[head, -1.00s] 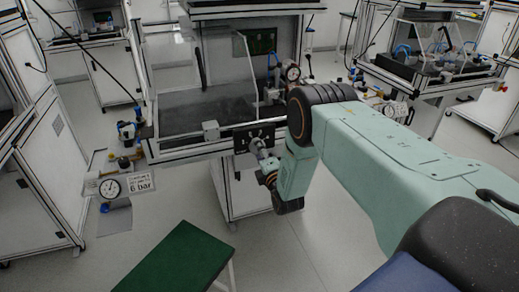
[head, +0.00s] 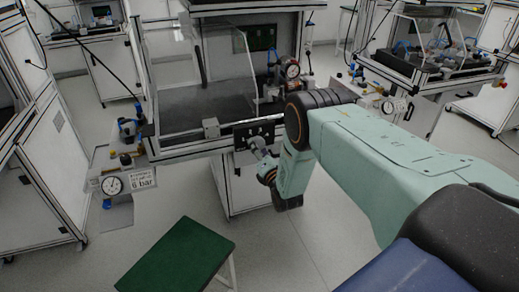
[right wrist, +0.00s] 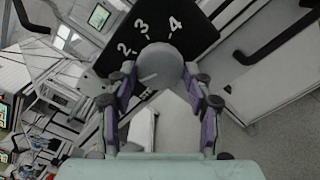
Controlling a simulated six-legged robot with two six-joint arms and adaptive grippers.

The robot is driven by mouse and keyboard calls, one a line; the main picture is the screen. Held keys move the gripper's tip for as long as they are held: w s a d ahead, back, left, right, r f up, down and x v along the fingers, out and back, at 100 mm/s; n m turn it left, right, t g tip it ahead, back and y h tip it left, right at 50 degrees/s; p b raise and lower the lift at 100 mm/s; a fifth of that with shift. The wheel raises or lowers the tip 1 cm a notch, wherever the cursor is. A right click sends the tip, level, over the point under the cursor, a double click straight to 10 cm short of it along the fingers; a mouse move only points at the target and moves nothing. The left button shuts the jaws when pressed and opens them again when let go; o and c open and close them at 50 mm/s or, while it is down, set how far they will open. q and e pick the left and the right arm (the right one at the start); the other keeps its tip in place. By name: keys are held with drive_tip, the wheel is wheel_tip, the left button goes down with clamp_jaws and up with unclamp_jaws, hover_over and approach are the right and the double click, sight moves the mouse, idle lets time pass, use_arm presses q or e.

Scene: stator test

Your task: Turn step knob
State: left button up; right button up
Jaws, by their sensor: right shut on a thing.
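The step knob (right wrist: 158,66) is a grey round knob on a black panel (right wrist: 200,35) marked with white 2, 3 and 4 in the right wrist view. A faint light line shows on its face. My right gripper (right wrist: 160,82) has its purple-and-grey fingers on both sides of the knob and is shut on it. In the head view my right gripper (head: 262,153) is at the black panel (head: 254,133) on the bench front; the knob is small and partly hidden there. My left gripper is not in view.
A clear guard (head: 200,85) stands on the bench above the panel. Another gauge (head: 112,186) with a "6 bar" sign is at the left. A green-topped stool (head: 175,255) stands in front; floor around it is clear.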

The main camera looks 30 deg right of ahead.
idle(0.3)
drive_tip(key=o, duration=1.2)
drive_tip(key=shift+s, duration=0.1)
drive_tip(key=v, duration=1.1)
drive_tip(key=shift+s, duration=0.4)
